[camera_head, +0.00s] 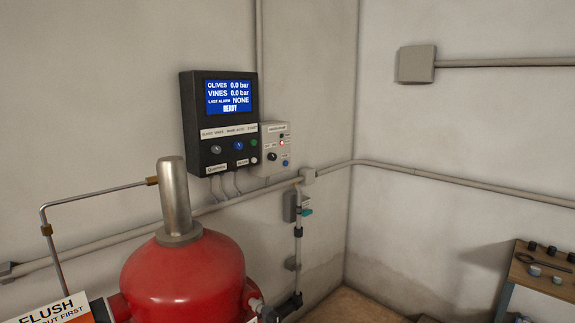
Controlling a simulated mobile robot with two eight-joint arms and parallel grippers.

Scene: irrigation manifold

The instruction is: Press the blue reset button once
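A small blue button (285,163) sits low on the right of a light grey wall box (266,159); its label is too small to read. The box also has a black knob (272,156) and a small lit red lamp (281,143). A dark control panel (190,120) is mounted to its left, with a screen (229,97) reading OLIVES 0.0 bar, VINES 0.0 bar, LAST ALARM NONE, READY. Neither of my grippers is in view.
A red tank (185,275) with a metal neck (174,200) stands in front, below the panel. A vertical pipe with a teal handle (306,212) runs below the box. A workbench (545,270) with small parts is at the right. A FLUSH sign (52,310) is at bottom left.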

